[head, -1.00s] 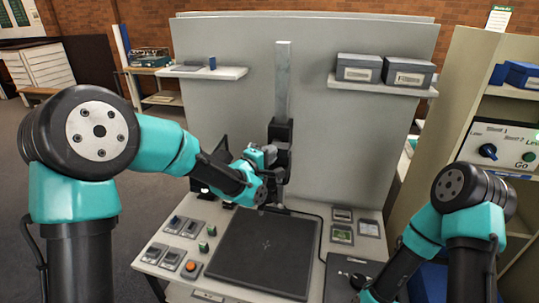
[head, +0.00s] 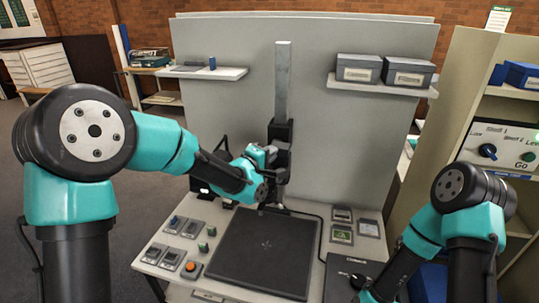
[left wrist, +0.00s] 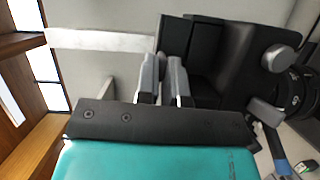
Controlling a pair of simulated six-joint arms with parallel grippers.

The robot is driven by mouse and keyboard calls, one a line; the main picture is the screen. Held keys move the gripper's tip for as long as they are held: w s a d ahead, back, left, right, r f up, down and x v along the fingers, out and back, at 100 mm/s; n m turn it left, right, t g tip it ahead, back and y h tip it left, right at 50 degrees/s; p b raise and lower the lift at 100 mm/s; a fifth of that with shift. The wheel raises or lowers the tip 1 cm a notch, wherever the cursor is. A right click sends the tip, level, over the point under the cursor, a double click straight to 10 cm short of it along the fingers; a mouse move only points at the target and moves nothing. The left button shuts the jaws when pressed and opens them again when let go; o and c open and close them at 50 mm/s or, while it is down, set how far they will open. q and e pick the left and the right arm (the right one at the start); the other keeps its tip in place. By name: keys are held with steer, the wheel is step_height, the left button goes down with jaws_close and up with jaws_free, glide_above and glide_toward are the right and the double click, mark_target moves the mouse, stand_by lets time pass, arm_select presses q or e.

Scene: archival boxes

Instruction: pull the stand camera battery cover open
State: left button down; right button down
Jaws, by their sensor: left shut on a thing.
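The stand camera (head: 281,135) is black and mounted on the upright grey column behind the work surface. In the left wrist view its dark body (left wrist: 230,55) fills the upper right, with a round knob and the lens at its right side. My left gripper (head: 268,150) is at the camera. In the left wrist view its two grey fingers (left wrist: 164,78) are close together at the left side of the camera body, shut on a thin part there that looks like the battery cover. The fingers mostly hide that part. My right arm is at the lower right, its gripper out of view.
A dark flat mat (head: 262,252) lies below the camera. Button and switch boxes (head: 181,243) stand to its left, small framed cards (head: 342,233) to its right. A black box (head: 350,277) sits at the front right. Grey boxes (head: 383,71) rest on a wall shelf.

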mark_target(279, 147)
arm_select(q)
steer(key=r+m, duration=0.1)
steer(key=m, duration=0.1)
steer(key=d+r+m+g+y, duration=0.1)
steer(key=shift+s+d+m, duration=0.15)
steer(key=shift+d+m, duration=0.15)
steer(key=shift+m, duration=0.1)
steer(key=shift+s+d+r+m+g+y, duration=0.1)
steer(key=shift+d+r+m+g+y, duration=0.1)
steer(key=shift+d+m+y, duration=0.3)
steer(key=shift+d+r+m+g+y, duration=0.1)
steer(key=shift+d+r+m+y, duration=0.15)
steer(key=shift+m, duration=0.45)
steer(key=shift+s+d+r+m+y, duration=0.1)
steer(key=shift+d+r+m+y, duration=0.1)
steer(key=shift+d+m+y, duration=0.65)
steer(key=shift+s+d+f+m+y, duration=0.2)
steer(key=shift+d+m+y, duration=0.5)
steer(key=shift+m, duration=0.4)
steer(key=shift+s+d+f+m+y, duration=0.1)
steer(key=shift+d+f+m+y, duration=0.1)
steer(key=shift+d+m+y, duration=0.75)
steer(key=shift+s+d+f+m+y, duration=0.15)
steer(key=shift+d+m+y, duration=0.3)
steer(key=shift+m, duration=0.85)
